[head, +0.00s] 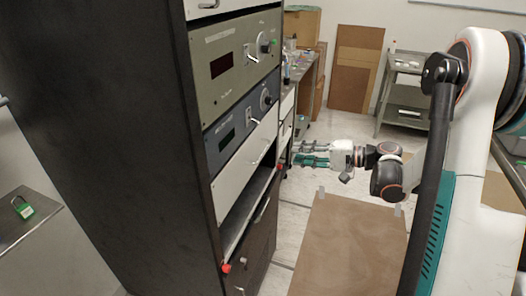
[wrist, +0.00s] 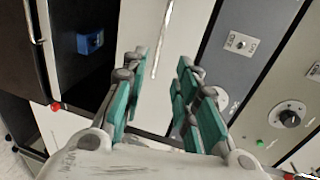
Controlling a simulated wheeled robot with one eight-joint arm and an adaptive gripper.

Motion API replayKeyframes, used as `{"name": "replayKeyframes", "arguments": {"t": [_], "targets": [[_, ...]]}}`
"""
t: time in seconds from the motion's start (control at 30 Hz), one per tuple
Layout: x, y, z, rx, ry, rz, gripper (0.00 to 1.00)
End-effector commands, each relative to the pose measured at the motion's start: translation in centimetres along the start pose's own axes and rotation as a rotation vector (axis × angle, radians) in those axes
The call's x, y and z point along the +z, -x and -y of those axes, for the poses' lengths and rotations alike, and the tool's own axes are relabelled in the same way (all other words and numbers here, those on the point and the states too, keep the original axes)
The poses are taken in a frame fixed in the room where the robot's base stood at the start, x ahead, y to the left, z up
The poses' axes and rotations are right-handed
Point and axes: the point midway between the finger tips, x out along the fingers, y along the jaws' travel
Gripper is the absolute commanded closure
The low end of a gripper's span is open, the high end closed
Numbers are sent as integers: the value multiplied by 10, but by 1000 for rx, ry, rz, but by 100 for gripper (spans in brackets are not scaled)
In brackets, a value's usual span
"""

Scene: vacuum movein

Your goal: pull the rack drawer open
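The rack (head: 120,140) stands at the left of the head view. Its white drawer front (head: 245,160) lies below a blue-grey panel and carries a slim bar handle (head: 262,150). In the wrist view the white front (wrist: 172,55) and its handle (wrist: 162,40) show between and beyond my fingers. My gripper (head: 296,154) is at the right of the rack front, its green fingers pointing toward it. In the wrist view my gripper (wrist: 160,75) is open, with the fingers apart and nothing held. The handle appears ahead of the fingertips, with no visible contact.
Below the white front is an opening with red knobs (head: 226,268) at its edge, and a dark front (head: 262,230) under it. A blue box (wrist: 90,42) shows inside in the wrist view. A brown mat (head: 345,245) covers the floor. A metal cart (head: 405,95) stands behind.

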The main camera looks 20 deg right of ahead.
Motion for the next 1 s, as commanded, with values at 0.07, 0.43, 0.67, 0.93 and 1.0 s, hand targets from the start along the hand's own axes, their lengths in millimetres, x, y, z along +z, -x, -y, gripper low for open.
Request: {"name": "replayKeyframes", "arguments": {"t": [0.07, 0.43, 0.67, 0.93, 1.0], "targets": [[1, -12, -1, 1, 1, 3, 72], [2, -84, -2, 2, 1, 4, 72], [1, -118, -1, 2, 2, 3, 72], [1, -131, -1, 3, 1, 1, 72], [1, -131, 0, 3, 1, 0, 72]]}}
